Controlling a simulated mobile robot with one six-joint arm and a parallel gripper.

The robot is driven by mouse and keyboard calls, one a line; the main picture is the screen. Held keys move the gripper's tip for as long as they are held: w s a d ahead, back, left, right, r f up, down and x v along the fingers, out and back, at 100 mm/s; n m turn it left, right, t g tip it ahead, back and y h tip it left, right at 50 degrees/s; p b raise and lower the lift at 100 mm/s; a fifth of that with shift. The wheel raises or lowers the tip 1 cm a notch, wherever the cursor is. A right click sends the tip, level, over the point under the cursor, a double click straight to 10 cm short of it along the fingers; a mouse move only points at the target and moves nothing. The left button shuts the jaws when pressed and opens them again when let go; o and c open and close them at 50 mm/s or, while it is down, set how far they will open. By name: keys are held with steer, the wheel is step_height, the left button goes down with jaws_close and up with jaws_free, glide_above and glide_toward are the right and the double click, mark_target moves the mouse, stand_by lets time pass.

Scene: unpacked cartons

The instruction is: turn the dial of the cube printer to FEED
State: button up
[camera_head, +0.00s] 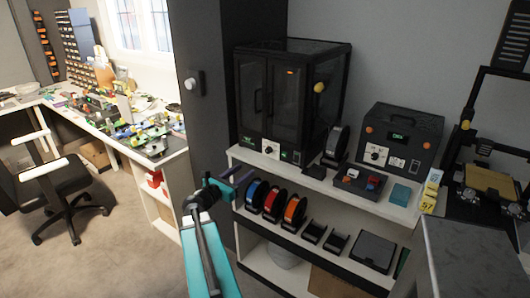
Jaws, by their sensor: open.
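The cube printer (290,98) looks to be the large black enclosure with dark front doors, standing on the white shelf unit. Its dial (267,150) is a small dark knob on a white plate low on the front; which mark it points at is too small to read. My gripper (238,177) is open and empty, left of the shelf's front edge and below left of the dial, apart from it. Its fingers look dark and purplish. My arm reaches up to it from the bottom of the picture.
A smaller black box (400,138) with its own dial and green display stands right of the printer. Red and blue items lie in a tray (358,183) before it. Coloured spools (274,205) stand on the lower shelf. A dark wall edge (205,120) is left of the printer.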

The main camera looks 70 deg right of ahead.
mark_target(268, 151)
steer(key=shift+s+d+r, duration=0.2)
steer(key=shift+r, duration=0.25)
steer(key=shift+s+d+r, duration=0.2)
steer(key=shift+r, duration=0.2)
steer(key=shift+d, duration=0.1)
steer(key=shift+r+p+x, duration=0.1)
steer(key=shift+p+x, duration=0.65)
steer(key=shift+x, duration=2.65)
steer(key=shift+r+p+x, duration=0.15)
steer(key=shift+p+x, duration=0.6)
steer(key=shift+x, duration=2.65)
steer(key=c, duration=0.9)
steer(key=shift+d, duration=0.2)
jaws_close()
steer(key=shift+a, duration=0.15)
steer(key=shift+f, duration=0.1)
